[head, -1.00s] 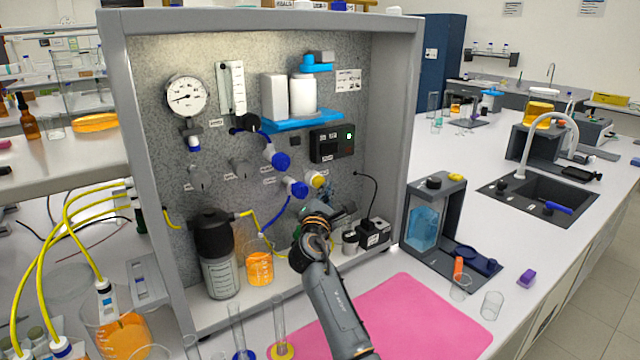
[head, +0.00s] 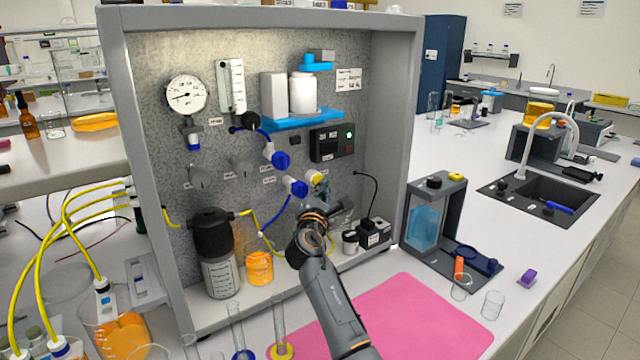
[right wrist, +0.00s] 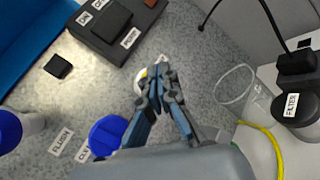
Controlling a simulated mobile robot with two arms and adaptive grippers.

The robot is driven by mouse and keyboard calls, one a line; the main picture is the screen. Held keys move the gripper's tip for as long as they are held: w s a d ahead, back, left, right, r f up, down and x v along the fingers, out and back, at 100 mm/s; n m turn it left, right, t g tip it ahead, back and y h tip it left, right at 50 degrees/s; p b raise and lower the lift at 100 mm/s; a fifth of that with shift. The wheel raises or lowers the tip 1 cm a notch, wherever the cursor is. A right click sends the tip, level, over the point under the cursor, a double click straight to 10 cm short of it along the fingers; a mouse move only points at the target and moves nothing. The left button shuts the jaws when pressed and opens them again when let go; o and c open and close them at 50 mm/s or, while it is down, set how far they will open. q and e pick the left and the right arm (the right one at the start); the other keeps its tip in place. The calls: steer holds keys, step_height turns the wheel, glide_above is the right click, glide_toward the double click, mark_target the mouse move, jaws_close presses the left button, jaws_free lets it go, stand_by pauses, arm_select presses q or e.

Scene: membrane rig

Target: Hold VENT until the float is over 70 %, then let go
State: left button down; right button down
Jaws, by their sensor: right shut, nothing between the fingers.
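My right gripper (head: 322,188) is shut and empty, with its fingertips at a small white and yellow knob (head: 314,177) low on the rig's back panel. In the right wrist view the closed fingertips (right wrist: 157,76) overlap the knob (right wrist: 143,82) and hide much of it. I cannot tell whether it is pressed in. No VENT label is readable; the gripper may cover it. The upright clear flow tube (head: 231,87) with a scale stands at the upper left of the panel. Its float is too small to read. My left gripper is out of view.
A round gauge (head: 186,95) hangs left of the tube. Blue knobs (head: 295,186) sit just left of my gripper. A black controller (head: 331,143) with a green light is above. A FILTER-labelled part (right wrist: 298,108) and black cable lie to the right. A pink mat (head: 400,315) lies in front.

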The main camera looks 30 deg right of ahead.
steer(key=shift+w+b, duration=0.3)
steer(key=shift+w, duration=0.1)
stand_by(3.1)
steer(key=shift+s+p, duration=0.95)
steer(key=shift+s, duration=0.05)
steer(key=shift+s+d+p, duration=0.15)
steer(key=shift+s+p, duration=0.8)
steer(key=shift+s, duration=0.3)
steer(key=shift+s+d+p, duration=0.15)
steer(key=shift+s+p, duration=0.75)
steer(key=shift+s, duration=0.35)
